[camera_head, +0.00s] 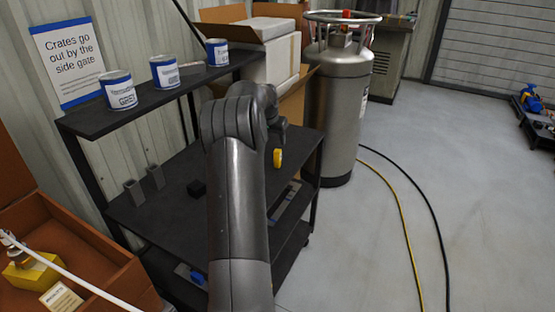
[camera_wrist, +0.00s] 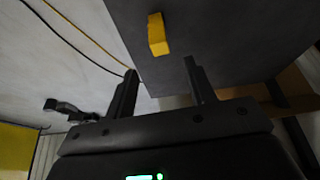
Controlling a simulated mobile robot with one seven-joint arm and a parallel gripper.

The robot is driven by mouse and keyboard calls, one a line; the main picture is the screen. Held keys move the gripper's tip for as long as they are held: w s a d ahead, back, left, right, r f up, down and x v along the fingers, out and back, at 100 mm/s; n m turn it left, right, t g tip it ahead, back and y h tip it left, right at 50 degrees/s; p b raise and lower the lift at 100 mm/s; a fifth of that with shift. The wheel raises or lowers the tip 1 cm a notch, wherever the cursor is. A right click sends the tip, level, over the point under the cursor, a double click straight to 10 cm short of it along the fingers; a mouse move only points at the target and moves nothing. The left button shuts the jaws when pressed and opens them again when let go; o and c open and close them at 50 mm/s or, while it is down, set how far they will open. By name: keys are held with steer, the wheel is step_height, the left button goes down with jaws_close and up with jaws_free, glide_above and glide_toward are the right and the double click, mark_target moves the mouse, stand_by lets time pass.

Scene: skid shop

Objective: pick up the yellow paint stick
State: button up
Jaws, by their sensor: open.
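The yellow paint stick (camera_head: 278,158) shows just right of my arm, against the dark shelf of the black rack (camera_head: 160,210). In the wrist view the paint stick (camera_wrist: 158,35) is a short yellow block on the dark surface, close to its edge. My gripper (camera_wrist: 160,70) is open and empty, with the stick beyond its fingertips and roughly in line with the gap between them. The stick is apart from both fingers. In the head view my arm hides most of the gripper and part of the shelf.
Paint cans (camera_head: 119,90) stand on the rack's upper shelf. A small black block (camera_head: 196,188) and grey angled pieces (camera_head: 153,177) are on the shelf left of my arm. A steel cylinder (camera_head: 339,105) stands behind right. Hoses (camera_head: 405,205) cross the open floor at right.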

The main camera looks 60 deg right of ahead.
mark_target(277, 152)
steer(key=x, duration=1)
steer(key=shift+a+f, duration=0.15)
steer(key=shift+f, duration=0.2)
steer(key=shift+c, duration=0.2)
steer(key=c, duration=1)
